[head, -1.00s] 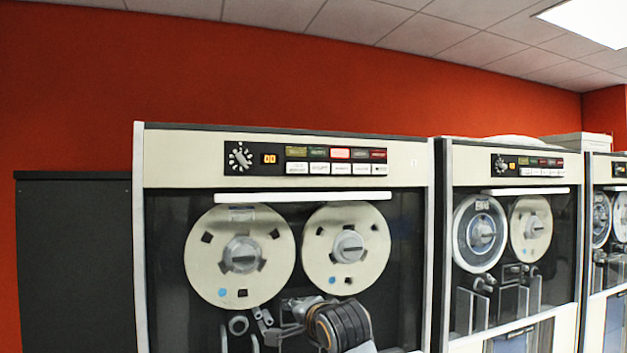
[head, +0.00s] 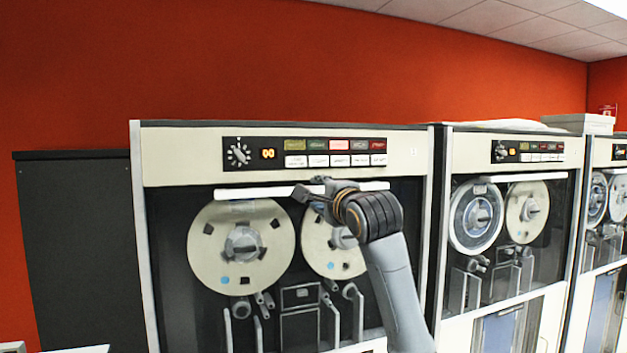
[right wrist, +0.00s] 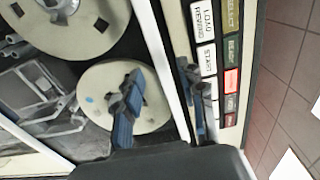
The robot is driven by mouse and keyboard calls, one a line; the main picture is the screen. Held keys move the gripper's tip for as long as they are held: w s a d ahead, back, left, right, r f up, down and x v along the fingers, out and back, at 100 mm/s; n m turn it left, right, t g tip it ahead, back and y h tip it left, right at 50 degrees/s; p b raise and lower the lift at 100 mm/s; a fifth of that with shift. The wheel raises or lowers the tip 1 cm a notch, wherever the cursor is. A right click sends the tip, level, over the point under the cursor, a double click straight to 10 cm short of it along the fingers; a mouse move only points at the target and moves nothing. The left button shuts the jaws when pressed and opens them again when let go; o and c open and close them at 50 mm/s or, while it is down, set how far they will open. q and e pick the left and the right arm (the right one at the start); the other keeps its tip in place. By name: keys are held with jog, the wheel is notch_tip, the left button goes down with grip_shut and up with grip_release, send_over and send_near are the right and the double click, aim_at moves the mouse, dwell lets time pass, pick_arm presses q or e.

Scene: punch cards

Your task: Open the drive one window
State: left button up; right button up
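Drive one is the large tape cabinet nearest me. Its dark glass window (head: 170,250) is down, with two cream reels (head: 213,262) behind it. A white handle bar (head: 250,192) runs along the window's top edge and also shows in the right wrist view (right wrist: 160,45). My right gripper (head: 308,190) is at the bar, right of its middle. In the right wrist view my right gripper (right wrist: 162,100) has its fingers apart, one on each side of the bar. I cannot tell whether they touch it. My left gripper is not in view.
A control panel (head: 305,152) with a dial and buttons sits just above the bar, close to one finger. A second tape drive (head: 505,140) stands to the right, with another beyond it. A dark cabinet (head: 75,250) stands on the left.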

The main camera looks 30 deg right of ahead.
jog(key=p+x, duration=0.1)
jog(key=x, duration=0.2)
jog(key=shift+w, duration=0.4)
grip_shut()
jog(key=shift+f, duration=0.1)
